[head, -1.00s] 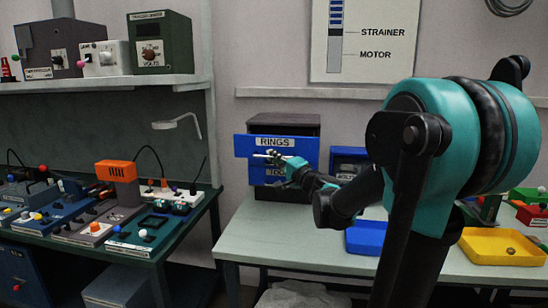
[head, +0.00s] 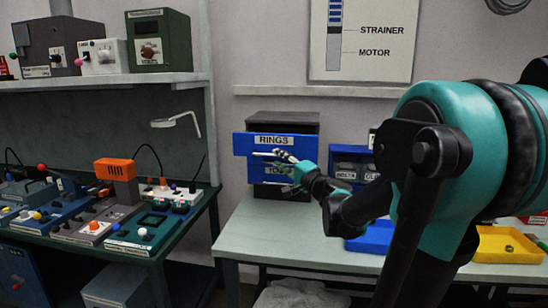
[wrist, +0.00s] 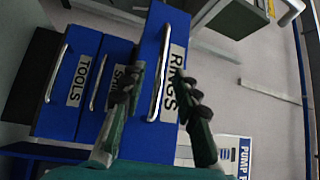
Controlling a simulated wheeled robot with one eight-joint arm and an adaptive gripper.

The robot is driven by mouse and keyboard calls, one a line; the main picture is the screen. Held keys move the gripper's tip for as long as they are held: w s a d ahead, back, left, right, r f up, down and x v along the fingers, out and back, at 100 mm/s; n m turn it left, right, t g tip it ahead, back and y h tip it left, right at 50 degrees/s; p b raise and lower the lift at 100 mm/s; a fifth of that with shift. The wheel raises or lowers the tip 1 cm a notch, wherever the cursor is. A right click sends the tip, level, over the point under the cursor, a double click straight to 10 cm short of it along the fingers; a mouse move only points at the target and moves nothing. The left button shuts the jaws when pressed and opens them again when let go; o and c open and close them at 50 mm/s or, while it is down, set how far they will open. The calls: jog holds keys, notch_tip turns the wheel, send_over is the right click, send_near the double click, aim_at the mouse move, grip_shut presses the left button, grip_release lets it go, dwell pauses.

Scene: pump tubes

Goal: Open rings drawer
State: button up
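The blue drawer labelled RINGS (head: 245,146) is the top one of a dark cabinet (head: 284,123) on the table. It stands out in front of the drawers below, so it is partly open. In the wrist view the RINGS drawer (wrist: 172,35) shows its silver bar handle (wrist: 160,70). My gripper (wrist: 156,92) has its two dark fingertips apart, one on each side of the handle. I see no clear contact with the handle. In the head view my gripper (head: 284,157) is in front of the drawer and hides part of its lower edge.
The drawer labelled TOOLS (wrist: 68,85) and a middle drawer with a partly hidden label (wrist: 105,85) sit farther back. A small blue bin unit (head: 350,165), a blue tray (head: 372,238) and a yellow tray (head: 508,258) are to the right. The table front (head: 270,228) is clear.

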jog(key=v, duration=0.7)
jog(key=shift+s+d, duration=0.2)
jog(key=shift+s, duration=0.1)
jog(key=shift+f, duration=0.1)
jog(key=s+a+f+n+g+h, duration=0.1)
jog(key=s+a+f+n+g, duration=0.3)
jog(key=f, duration=0.5)
jog(key=s+a+f+n+g+h, duration=0.1)
jog(key=s+a+f+n+g, duration=0.25)
jog(key=f, duration=0.65)
jog(key=s+d+f+n+g+h, duration=0.2)
jog(key=s+d+f+g+h, duration=0.3)
jog(key=s+d+f+h, duration=0.3)
jog(key=s+d+f, duration=0.4)
jog(key=f, duration=0.1)
jog(key=shift+s+d+f+n, duration=0.2)
jog(key=shift+s+d+n, duration=0.1)
jog(key=shift+s+n, duration=0.05)
